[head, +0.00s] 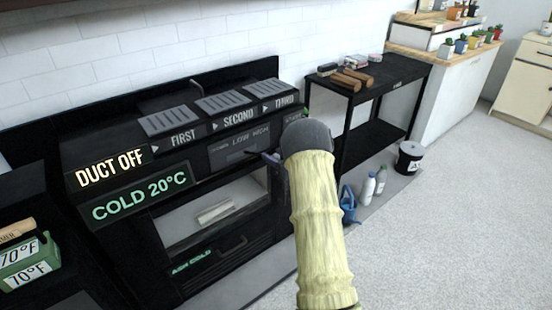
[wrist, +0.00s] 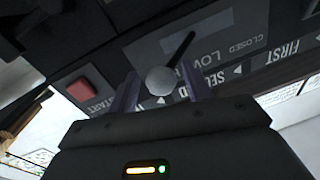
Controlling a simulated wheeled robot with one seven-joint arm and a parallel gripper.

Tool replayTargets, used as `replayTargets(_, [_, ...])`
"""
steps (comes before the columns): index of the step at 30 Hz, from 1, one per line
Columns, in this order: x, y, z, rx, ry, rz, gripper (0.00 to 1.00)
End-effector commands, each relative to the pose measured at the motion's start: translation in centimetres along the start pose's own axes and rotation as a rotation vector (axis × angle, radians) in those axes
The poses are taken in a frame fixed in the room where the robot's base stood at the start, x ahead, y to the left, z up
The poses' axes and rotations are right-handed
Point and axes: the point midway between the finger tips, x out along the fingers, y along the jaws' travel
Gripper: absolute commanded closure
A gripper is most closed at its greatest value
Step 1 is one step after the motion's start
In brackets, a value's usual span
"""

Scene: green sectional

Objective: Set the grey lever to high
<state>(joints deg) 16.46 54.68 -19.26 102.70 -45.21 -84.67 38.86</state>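The grey lever (wrist: 160,80) shows in the wrist view as a pale round knob on a thin dark rod, in front of a panel (wrist: 225,42) lettered CLOSED and LOW. My gripper (wrist: 158,90) is open, with its two purplish fingers on either side of the knob and a small gap showing on each side. In the head view my gripper (head: 268,157) is at the front of the black machine (head: 215,165), just below the LOW HIGH lettering. The lever is not clearly visible there, and its exact setting is hard to tell.
The machine has a red START button (wrist: 86,90), slotted top vents marked FIRST, SECOND and THIRD, and lit signs DUCT OFF (head: 112,165) and COLD 20°C (head: 140,198). A black side table (head: 400,72) stands to the right, with bottles and a bucket (head: 410,158) on the floor.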

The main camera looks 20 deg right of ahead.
Motion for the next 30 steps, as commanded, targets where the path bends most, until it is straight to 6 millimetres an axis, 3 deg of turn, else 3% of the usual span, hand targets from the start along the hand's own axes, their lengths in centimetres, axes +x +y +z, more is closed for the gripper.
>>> replayTargets(9, [-0.2, 0.0, 0.2, 0.002, -0.004, -0.001, 0.52])
replayTargets(14, [-1.3, 0.0, 0.2, 0.005, -0.006, 0.002, 0.52])
replayTargets(30, [-11.5, 0.0, 0.0, 0.005, -0.004, 0.004, 0.52])
